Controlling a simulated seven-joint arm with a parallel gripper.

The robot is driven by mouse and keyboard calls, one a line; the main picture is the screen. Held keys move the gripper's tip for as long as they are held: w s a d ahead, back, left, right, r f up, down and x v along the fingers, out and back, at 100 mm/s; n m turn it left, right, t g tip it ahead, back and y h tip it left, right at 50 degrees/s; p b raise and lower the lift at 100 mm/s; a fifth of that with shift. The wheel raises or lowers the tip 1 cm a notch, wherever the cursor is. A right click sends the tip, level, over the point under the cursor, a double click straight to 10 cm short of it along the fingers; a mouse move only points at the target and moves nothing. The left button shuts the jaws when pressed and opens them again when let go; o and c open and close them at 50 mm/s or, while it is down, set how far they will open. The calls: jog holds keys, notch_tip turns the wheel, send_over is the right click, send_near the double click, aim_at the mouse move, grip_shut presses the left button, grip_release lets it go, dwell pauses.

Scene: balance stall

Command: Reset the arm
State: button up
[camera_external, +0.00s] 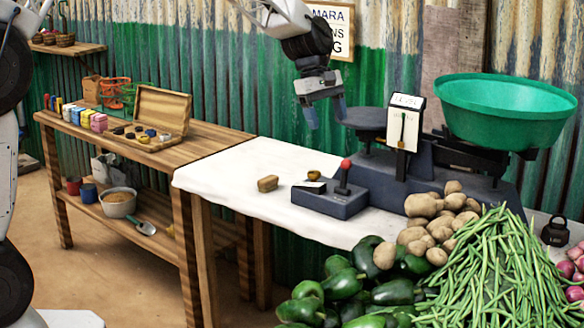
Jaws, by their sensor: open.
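My gripper (326,117) hangs from my arm at the top middle, above the white-covered table (240,175). Its fingers point down and are open, with nothing between them. It is left of the balance's flat dark plate (364,118) and apart from it in the picture. The balance has a large green bowl (507,100) on the right and a white LEVEL panel (404,120) in its middle. A dark box with a red-knobbed lever (345,176) stands on the table in front of the balance.
Potatoes (440,225), green peppers (375,290) and green beans (490,270) crowd the front right. A dark weight (555,231) stands at right. An open wooden case (160,112) sits on the left bench. The white table's left part is clear.

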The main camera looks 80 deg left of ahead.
jog(key=s+d+r+m, duration=0.4)
jog(key=d, duration=0.6)
jog(key=s+d+r+m+y, duration=0.1)
jog(key=s+d+r+m, duration=0.25)
jog(key=d, duration=0.65)
jog(key=s+d+r+m, duration=0.3)
jog(key=s+d+r, duration=0.15)
jog(key=d, duration=0.55)
jog(key=s+d+m, duration=0.5)
jog(key=s+d, duration=0.3)
jog(key=s, duration=0.3)
jog(key=s+d+m+y, duration=0.1)
jog(key=s+d+m, duration=0.5)
jog(key=s, duration=0.6)
jog(key=d, duration=0.2)
jog(key=shift+s+d, duration=0.15)
jog(key=shift+d, duration=0.25)
